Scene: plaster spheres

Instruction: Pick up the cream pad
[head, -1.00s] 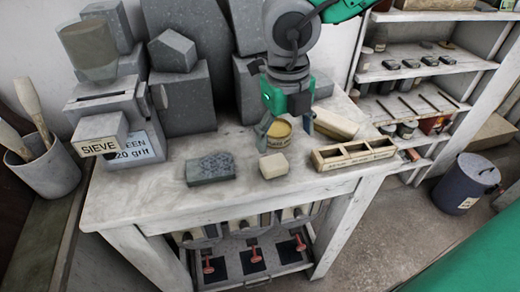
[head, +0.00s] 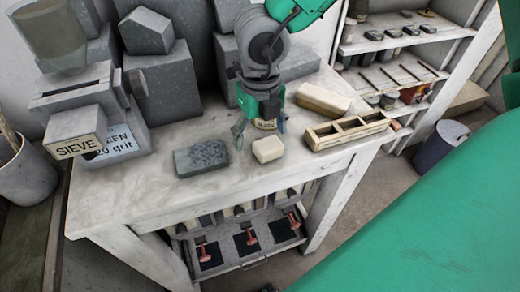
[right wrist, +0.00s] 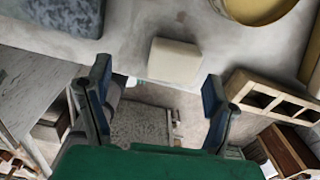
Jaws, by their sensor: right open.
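The cream pad (head: 268,149) is a small pale block lying flat on the worktable near its front edge. It also shows in the right wrist view (right wrist: 175,62), ahead of the fingertips and within the gap between them. My right gripper (head: 261,128) is open and empty, pointing down just behind the pad in the head view. In the right wrist view its two fingers (right wrist: 157,75) are spread wide, with no visible contact with the pad. My left gripper is not in view.
A dark speckled block (head: 201,158) lies left of the pad. A wooden divided box (head: 346,131) and a longer cream block (head: 323,100) lie to the right. The sieve machine (head: 85,125) stands left.

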